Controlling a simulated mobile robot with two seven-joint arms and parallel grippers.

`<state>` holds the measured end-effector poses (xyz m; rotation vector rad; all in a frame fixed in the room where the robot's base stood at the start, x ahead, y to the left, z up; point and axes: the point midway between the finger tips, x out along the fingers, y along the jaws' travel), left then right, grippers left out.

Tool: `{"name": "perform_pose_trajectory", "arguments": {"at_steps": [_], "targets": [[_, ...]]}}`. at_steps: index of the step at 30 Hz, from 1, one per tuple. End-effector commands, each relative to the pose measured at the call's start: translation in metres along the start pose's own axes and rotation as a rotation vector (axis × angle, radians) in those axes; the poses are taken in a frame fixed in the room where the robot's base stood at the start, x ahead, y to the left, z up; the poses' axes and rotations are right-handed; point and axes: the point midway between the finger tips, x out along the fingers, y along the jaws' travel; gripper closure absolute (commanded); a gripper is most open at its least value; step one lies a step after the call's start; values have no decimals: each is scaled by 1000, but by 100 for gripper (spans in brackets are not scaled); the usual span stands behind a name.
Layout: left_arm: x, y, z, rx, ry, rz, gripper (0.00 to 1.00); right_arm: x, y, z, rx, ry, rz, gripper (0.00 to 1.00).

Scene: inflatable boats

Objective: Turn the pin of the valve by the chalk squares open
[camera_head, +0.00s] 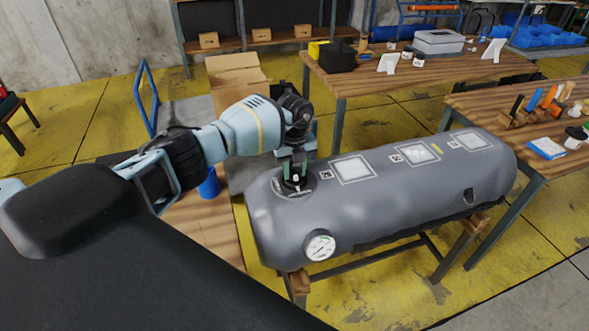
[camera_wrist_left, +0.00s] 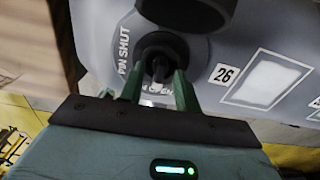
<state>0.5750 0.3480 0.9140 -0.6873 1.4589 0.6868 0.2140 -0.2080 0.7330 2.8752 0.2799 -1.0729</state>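A grey inflatable tube (camera_head: 385,195) lies on a wooden trestle, with white chalk squares (camera_head: 352,169) along its top. The valve (camera_head: 294,183) is near its left end, beside the leftmost square. In the left wrist view the dark round valve (camera_wrist_left: 160,48) has "PIN SHUT" lettering on the left of its ring and partly hidden lettering below. My left gripper (camera_head: 294,172) points down at the valve. Its green fingers (camera_wrist_left: 160,82) stand either side of the small pin (camera_wrist_left: 159,68), apparently with gaps; contact is unclear. The pin's exact angle is hard to read. My right gripper is out of view.
A round gauge (camera_head: 320,246) sits on the tube's near left side. A blue cup (camera_head: 209,185) stands on a wooden surface left of the tube. Tables with small items stand behind and right. A label reading 26 (camera_wrist_left: 223,73) is beside a chalk square.

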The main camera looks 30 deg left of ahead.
Motion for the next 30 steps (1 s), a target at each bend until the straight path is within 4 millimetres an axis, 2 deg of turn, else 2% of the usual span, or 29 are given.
{"name": "perform_pose_trajectory", "arguments": {"at_steps": [5, 18, 22, 30], "targets": [[-7, 0, 1, 0, -1, -2, 67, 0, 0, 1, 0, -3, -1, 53], [-69, 0, 0, 0, -1, -2, 67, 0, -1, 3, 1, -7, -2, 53], [-77, 0, 0, 0, 0, -1, 67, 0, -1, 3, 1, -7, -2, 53], [-78, 0, 0, 0, 0, 0, 67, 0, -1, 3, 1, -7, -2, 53]]}}
